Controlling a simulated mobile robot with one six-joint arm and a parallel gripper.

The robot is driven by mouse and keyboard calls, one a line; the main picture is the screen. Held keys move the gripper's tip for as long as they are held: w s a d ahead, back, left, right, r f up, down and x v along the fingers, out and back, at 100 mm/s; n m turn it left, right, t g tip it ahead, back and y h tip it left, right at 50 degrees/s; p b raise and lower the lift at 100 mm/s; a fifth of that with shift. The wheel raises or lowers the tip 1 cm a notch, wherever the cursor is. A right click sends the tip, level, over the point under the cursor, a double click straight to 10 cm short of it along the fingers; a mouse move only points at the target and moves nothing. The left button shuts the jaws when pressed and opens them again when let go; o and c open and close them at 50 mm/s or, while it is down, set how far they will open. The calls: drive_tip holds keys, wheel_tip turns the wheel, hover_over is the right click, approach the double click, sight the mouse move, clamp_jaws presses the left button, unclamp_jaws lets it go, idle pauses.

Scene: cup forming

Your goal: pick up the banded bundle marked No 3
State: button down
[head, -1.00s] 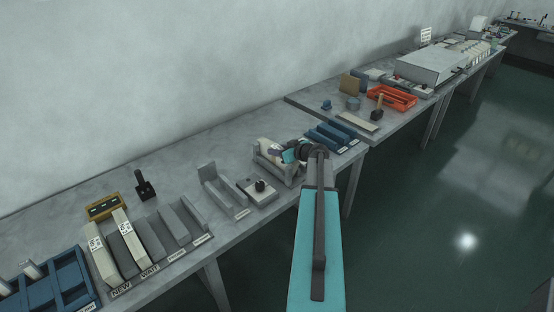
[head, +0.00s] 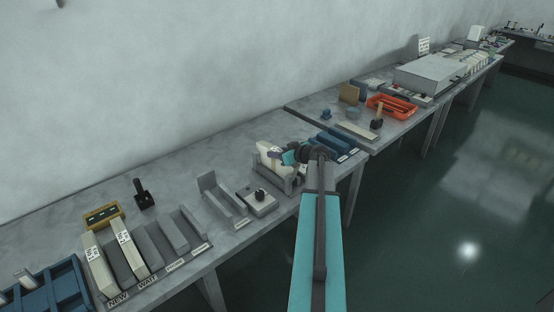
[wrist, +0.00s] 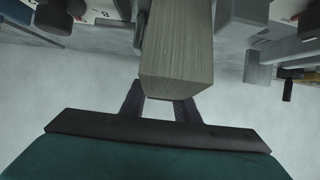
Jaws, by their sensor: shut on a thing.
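A cream bundle (head: 268,157) shows edge-on at the grey cradle (head: 292,186), on the near bench. My gripper (head: 285,156) is shut on it, at its right side. In the wrist view the bundle (wrist: 177,62) shows its striped, layered side between the two dark fingers of my gripper (wrist: 160,103). The bundle stands up above the cradle walls; its lower part is hidden by the cradle and my arm. I cannot read a number on it. Two other cream bundles with labels stand in the rack at the lower left, one (head: 99,264) near NEW and one (head: 130,246) near WAIT.
A grey block with a black knob (head: 259,200) and an empty grey L-shaped stand (head: 220,200) are left of the cradle. Blue trays (head: 335,143) lie close on its right. A blue bin (head: 45,292) is at the lower left. The wall runs behind the bench.

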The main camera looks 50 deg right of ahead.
wheel_tip(320, 180, up, 15)
drive_tip(key=b, duration=0.3)
idle(0.5)
drive_tip(key=shift+a, duration=0.1)
idle(0.4)
